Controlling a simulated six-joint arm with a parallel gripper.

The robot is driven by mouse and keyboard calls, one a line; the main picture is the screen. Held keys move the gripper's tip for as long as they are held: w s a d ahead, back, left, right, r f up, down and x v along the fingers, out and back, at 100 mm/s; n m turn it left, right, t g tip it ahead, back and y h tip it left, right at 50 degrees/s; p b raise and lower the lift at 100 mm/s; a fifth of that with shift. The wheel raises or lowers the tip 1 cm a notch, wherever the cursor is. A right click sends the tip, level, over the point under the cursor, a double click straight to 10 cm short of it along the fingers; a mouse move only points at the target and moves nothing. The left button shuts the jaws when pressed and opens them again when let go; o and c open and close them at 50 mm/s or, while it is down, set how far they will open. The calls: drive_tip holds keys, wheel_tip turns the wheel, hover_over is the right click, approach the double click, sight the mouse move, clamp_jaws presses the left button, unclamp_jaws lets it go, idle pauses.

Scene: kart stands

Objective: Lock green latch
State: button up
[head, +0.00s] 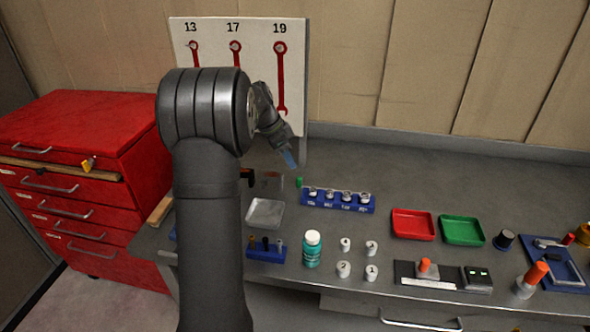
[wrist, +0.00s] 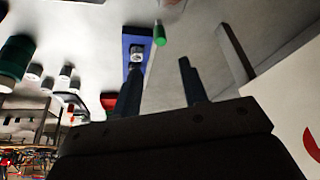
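The green latch piece (head: 299,182) is a small green upright knob by the left end of the blue rack in the head view. In the wrist view a green cylinder (wrist: 160,35) shows just beyond my fingertips. My gripper (head: 289,158) hangs above the bench, a little above and left of the green piece in the head view. In the wrist view my gripper (wrist: 160,63) has its two dark fingers apart with nothing between them. The green piece appears apart from the fingers. What its lower end attaches to is too small to tell.
A blue rack (head: 345,209) with several silver pieces stands close by. A white tool board (head: 262,70) with red wrench outlines rises behind my arm. A metal tray (head: 264,213), a green-blue bottle (head: 312,252), and red (head: 413,223) and green (head: 462,230) trays are on the bench.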

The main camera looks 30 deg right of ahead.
sight(298, 178)
drive_tip(key=v, duration=0.8)
drive_tip(key=shift+r, duration=0.2)
drive_tip(key=shift+f, duration=0.1)
drive_tip(key=x, duration=1.7)
drive_tip(key=shift+f, duration=0.2)
drive_tip(key=shift+w+a+r, duration=0.1)
drive_tip(key=shift+w+a, duration=0.15)
drive_tip(key=shift+a, duration=0.05)
drive_tip(key=shift+d, duration=0.1)
